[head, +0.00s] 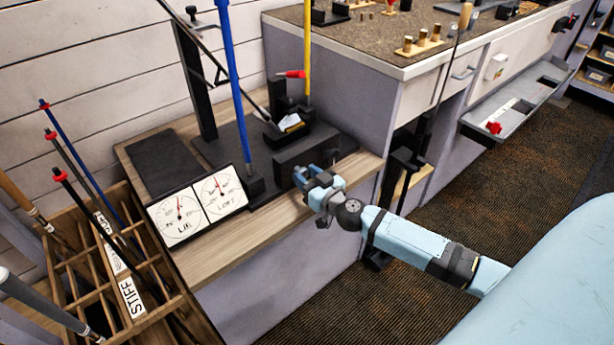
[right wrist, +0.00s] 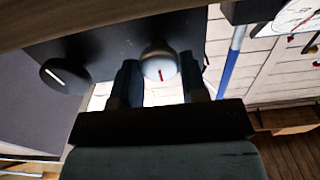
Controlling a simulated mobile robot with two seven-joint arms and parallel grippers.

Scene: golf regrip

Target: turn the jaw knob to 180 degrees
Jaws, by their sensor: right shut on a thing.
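My right gripper (head: 311,177) is at the front of the black block (head: 296,155) of the bench machine in the head view. In the right wrist view, the fingers of my right gripper (right wrist: 160,80) are shut on a pale grey round knob (right wrist: 159,62) with a red mark on its face. A second knob (right wrist: 65,76), black with a white line, sits to the left of it on the same dark face, clear of the fingers. I see no label saying which is the jaw knob. My left gripper is not in view.
Two white dials, marked LIE (head: 177,217) and LOFT (head: 218,194), stand left of my right gripper. A blue post (head: 231,80) and a yellow post (head: 307,50) rise behind. A wooden club rack (head: 128,293) is at lower left. A cabinet with a drawer (head: 520,100) is to the right.

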